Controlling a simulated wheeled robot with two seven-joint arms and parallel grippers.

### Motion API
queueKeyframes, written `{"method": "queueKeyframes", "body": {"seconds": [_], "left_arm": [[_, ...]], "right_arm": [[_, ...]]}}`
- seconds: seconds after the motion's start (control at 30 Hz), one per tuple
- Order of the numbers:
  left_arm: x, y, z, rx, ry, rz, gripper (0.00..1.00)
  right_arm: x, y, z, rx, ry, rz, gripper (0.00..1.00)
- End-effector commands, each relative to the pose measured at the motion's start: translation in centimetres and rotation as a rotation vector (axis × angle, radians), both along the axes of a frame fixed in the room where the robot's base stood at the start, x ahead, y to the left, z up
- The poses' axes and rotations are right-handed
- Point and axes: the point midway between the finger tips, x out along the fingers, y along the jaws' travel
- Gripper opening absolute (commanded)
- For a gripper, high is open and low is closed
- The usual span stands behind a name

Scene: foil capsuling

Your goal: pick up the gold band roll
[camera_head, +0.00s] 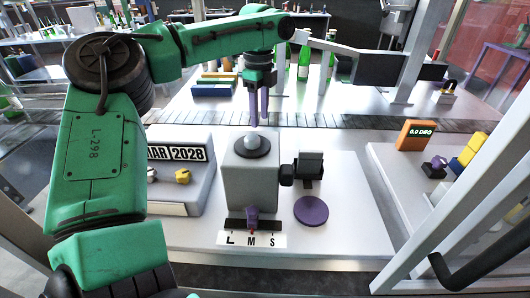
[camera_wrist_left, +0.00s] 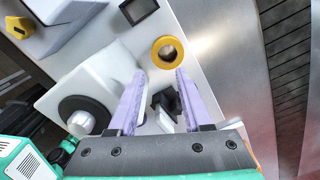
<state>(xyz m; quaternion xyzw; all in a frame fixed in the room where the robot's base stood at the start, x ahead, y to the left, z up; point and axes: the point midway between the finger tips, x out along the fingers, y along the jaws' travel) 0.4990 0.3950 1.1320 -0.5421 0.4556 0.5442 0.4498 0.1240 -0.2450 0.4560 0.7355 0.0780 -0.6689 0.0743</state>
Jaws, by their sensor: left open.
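The gold band roll (camera_wrist_left: 168,53) is a yellow-gold ring with a dark centre hole. It lies on the white work surface in the left wrist view, just beyond my fingertips and roughly in line with the gap between them. I cannot make it out in the head view. My left gripper (camera_head: 258,106) points down at the back of the grey machine with the domed top (camera_head: 249,175). In the wrist view the two lilac fingers of this gripper (camera_wrist_left: 159,76) are apart, with nothing held between them. My right gripper does not show.
The grey date box (camera_head: 180,178) reading 2028 stands left of the machine. A purple disc (camera_head: 311,211) lies on the right. A lever with an L M S scale (camera_head: 252,240) is in front. A conveyor (camera_head: 330,124) runs behind. An orange display (camera_head: 415,136) stands on the right table.

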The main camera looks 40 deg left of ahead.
Motion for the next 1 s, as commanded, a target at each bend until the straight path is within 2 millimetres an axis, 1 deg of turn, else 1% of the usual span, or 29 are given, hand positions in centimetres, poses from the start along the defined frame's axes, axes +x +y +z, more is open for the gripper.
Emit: {"method": "queueKeyframes", "body": {"seconds": [0.1,0.2,0.3,0.37,0.47,0.53,0.6,0.7,0.87,0.9,0.93,0.97,1.0], "left_arm": [[-0.1,0.0,-3.0,-0.001,0.005,-0.001,0.49],[-0.2,-0.1,-5.5,-0.002,0.005,0.000,0.49],[-0.2,-0.1,-7.2,-0.002,0.004,0.001,0.49],[-0.1,-0.2,-7.9,-0.002,0.004,0.001,0.49],[-0.2,-0.3,-9.2,-0.001,0.006,0.002,0.49],[-0.1,-0.5,-10.5,0.000,0.007,0.001,0.49],[-0.1,-0.5,-12.0,0.000,0.006,0.002,0.49],[-0.1,-0.5,-13.0,-0.001,0.003,0.001,0.49],[0.0,-0.5,-13.2,-0.001,0.001,0.002,0.49],[0.0,-0.5,-13.2,-0.001,0.001,0.002,0.42],[0.0,-0.5,-13.2,-0.001,0.001,0.002,0.30],[0.0,-0.5,-13.1,-0.001,0.001,0.002,0.19],[0.0,-0.5,-13.1,-0.001,0.001,0.002,0.03]], "right_arm": [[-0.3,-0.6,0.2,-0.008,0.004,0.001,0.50],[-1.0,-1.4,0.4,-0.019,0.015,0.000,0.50],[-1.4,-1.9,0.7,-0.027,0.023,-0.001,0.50],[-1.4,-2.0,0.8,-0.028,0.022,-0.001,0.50],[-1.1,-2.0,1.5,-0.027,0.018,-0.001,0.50],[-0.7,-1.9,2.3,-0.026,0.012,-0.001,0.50],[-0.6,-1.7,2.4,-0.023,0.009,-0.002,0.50],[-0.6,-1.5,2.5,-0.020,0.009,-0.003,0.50],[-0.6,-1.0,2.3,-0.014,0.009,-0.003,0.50],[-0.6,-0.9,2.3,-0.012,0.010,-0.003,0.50],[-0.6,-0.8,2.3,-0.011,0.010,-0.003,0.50],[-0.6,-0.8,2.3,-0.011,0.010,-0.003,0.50],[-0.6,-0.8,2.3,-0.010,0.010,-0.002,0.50]]}}
